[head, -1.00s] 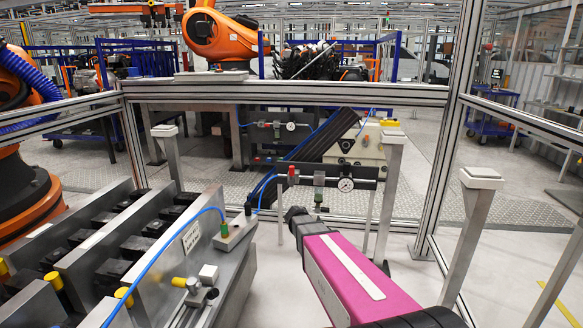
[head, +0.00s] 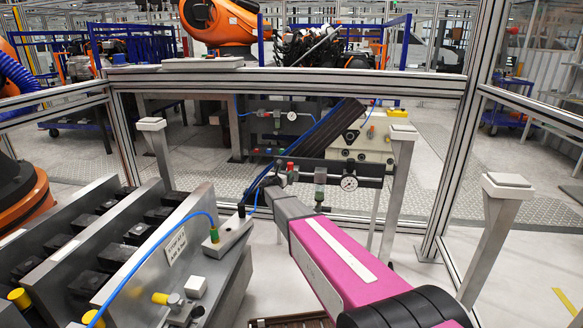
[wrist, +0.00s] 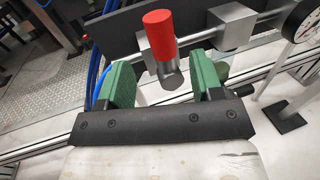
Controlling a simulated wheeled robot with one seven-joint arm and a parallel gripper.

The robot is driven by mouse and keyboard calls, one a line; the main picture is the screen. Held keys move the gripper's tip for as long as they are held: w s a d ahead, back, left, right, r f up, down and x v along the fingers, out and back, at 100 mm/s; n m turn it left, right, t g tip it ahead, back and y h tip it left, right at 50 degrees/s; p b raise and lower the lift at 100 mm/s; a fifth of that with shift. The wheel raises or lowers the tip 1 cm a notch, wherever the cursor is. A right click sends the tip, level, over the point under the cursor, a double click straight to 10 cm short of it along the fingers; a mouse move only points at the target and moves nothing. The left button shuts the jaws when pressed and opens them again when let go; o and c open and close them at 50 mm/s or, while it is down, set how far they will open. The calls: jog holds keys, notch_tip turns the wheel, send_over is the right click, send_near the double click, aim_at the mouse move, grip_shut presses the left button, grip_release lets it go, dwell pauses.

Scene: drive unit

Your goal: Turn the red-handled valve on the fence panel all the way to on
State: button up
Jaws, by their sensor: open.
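The valve's red handle (head: 290,167) shows on the dark fence panel (head: 316,172) in the head view. In the wrist view the red handle (wrist: 160,35) is a cylinder above a metal valve body (wrist: 170,76), slightly tilted in the picture. My gripper (wrist: 162,68) is open, with one green finger left of the valve and the other right of it. The fingertips appear just below the red part in the picture; contact cannot be told. In the head view my gripper (head: 273,180) is beside the valve's left side, partly hidden by my own arm.
A round gauge (head: 349,183) sits right of the valve on the panel. Blue hoses (head: 262,172) run close by my gripper. A grey fixture with black blocks (head: 150,240) stands at left. Grey posts flank the panel. The floor at right is largely clear.

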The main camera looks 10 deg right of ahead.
aim_at(292, 166)
jog(key=x, duration=0.9)
jog(key=shift+w+d, duration=0.1)
jog(key=shift+w, duration=0.05)
grip_shut()
